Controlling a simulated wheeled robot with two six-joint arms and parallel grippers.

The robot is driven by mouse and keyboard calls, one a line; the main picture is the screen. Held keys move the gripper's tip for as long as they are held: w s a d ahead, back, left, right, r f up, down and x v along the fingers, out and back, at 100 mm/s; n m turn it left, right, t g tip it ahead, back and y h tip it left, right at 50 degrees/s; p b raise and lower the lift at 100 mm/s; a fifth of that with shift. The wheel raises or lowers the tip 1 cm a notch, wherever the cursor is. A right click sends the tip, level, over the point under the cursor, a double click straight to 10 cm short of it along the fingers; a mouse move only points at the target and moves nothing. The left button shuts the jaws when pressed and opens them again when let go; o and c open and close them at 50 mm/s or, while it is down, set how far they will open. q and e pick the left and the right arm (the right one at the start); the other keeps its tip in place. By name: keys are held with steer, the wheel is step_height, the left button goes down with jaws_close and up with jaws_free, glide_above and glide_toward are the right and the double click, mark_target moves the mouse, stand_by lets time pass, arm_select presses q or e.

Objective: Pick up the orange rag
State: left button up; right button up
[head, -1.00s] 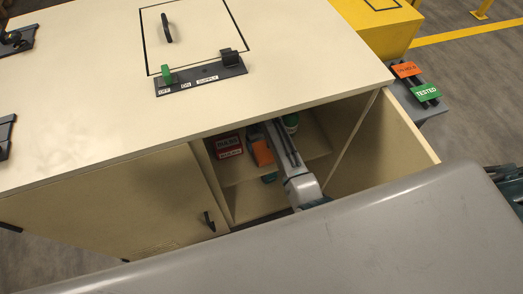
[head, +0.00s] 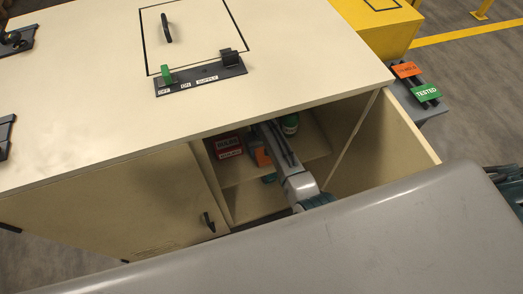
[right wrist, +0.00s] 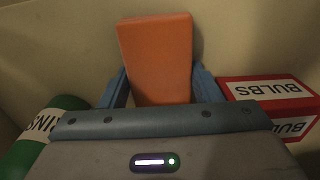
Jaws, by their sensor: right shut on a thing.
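The orange rag (head: 263,157) is a flat orange block shape inside the open cabinet, on its upper shelf, partly hidden by my arm. In the right wrist view the rag (right wrist: 157,55) stands up between the two blue fingers. My right gripper (right wrist: 160,88) is shut on it, with a finger at each side. In the head view my right gripper (head: 262,158) is mostly hidden by its own arm. My left gripper does not show.
A red and white BULBS box (right wrist: 270,103) is close to the right finger; it also shows in the head view (head: 228,147). A green and white can (head: 290,124) stands at the shelf's other side. The open door (head: 385,150) and cabinet top (head: 120,110) bound the space.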

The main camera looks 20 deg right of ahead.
mark_target(261, 149)
steer(key=shift+r, duration=0.5)
step_height(261, 149, up, 2)
steer(key=shift+w+r, duration=0.1)
steer(key=s+d+r, duration=0.1)
steer(key=s+d, duration=0.7)
steer(key=s, duration=0.5)
steer(key=shift+s+d+r, duration=0.25)
steer(key=shift+s+r, duration=0.1)
steer(key=shift+r, duration=0.05)
steer(key=o, duration=0.5)
steer(key=c, duration=0.4)
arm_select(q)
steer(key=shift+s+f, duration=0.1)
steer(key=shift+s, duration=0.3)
